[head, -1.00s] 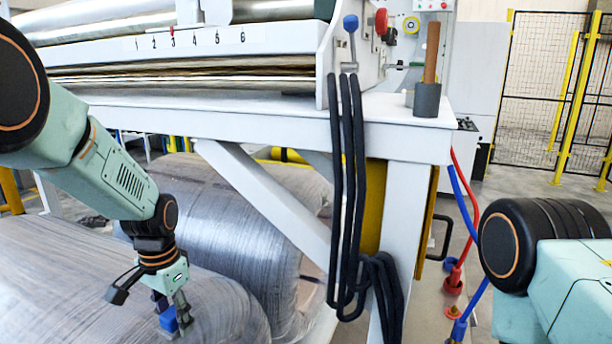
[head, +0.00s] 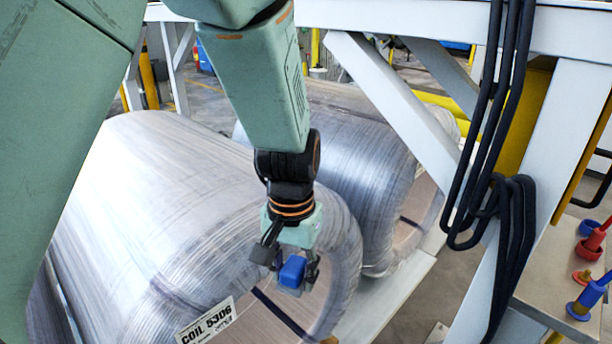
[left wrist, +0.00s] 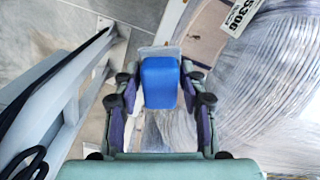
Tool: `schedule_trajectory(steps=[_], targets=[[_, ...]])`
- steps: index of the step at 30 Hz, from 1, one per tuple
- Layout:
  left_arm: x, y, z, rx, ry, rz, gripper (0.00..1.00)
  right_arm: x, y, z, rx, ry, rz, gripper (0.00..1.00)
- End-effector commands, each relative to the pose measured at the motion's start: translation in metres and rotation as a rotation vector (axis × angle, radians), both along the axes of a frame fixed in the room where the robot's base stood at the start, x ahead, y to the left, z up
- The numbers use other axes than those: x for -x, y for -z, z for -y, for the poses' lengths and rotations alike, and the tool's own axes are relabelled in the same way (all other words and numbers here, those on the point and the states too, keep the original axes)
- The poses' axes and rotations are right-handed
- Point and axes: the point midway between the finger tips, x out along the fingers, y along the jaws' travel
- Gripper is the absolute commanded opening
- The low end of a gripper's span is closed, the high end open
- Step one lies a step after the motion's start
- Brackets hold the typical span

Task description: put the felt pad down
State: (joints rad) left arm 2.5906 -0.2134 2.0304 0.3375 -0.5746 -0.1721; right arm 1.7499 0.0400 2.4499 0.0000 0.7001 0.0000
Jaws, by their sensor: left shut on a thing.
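The felt pad (head: 292,270) shows as a small blue block between the fingers of my left gripper (head: 285,268). In the left wrist view the blue block (left wrist: 160,82) sits between both fingers, with a pale grey layer at its far end. My left gripper is shut on it. In the head view it appears in front of the end of the wrapped coil (head: 150,220) labelled COIL 5306; whether it touches the coil I cannot tell. The coil also shows in the left wrist view (left wrist: 270,85). My right gripper is out of view.
A second wrapped coil (head: 350,150) lies behind the first. A white frame (head: 400,110) with a diagonal brace stands at the right. Black cables (head: 490,130) hang from it. Red and blue fittings (head: 590,245) sit on a plate at far right.

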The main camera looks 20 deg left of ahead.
Motion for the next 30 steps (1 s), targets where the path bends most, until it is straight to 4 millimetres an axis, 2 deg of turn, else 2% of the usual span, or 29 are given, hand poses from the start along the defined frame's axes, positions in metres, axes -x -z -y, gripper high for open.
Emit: schedule_trajectory(steps=[5,7,11,14,20,24,30], targets=[[0.008,0.0,-0.001,-0.001,-0.014,-0.005,0.1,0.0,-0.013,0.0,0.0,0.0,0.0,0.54],[0.004,-0.002,0.0,0.0,-0.025,-0.001,0.1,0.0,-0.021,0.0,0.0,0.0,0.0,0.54],[-0.018,-0.012,-0.003,0.003,-0.033,-0.001,0.1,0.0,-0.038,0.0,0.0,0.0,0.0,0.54],[-0.043,-0.023,-0.011,0.005,-0.03,0.001,0.1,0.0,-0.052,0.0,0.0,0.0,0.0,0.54],[-0.094,-0.048,-0.048,0.003,-0.022,0.003,0.1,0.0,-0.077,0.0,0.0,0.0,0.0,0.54],[-0.124,-0.066,-0.088,0.002,-0.023,0.003,0.1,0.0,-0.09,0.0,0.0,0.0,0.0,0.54],[-0.153,-0.093,-0.148,-0.001,-0.024,0.002,0.1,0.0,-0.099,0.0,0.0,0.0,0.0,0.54]])
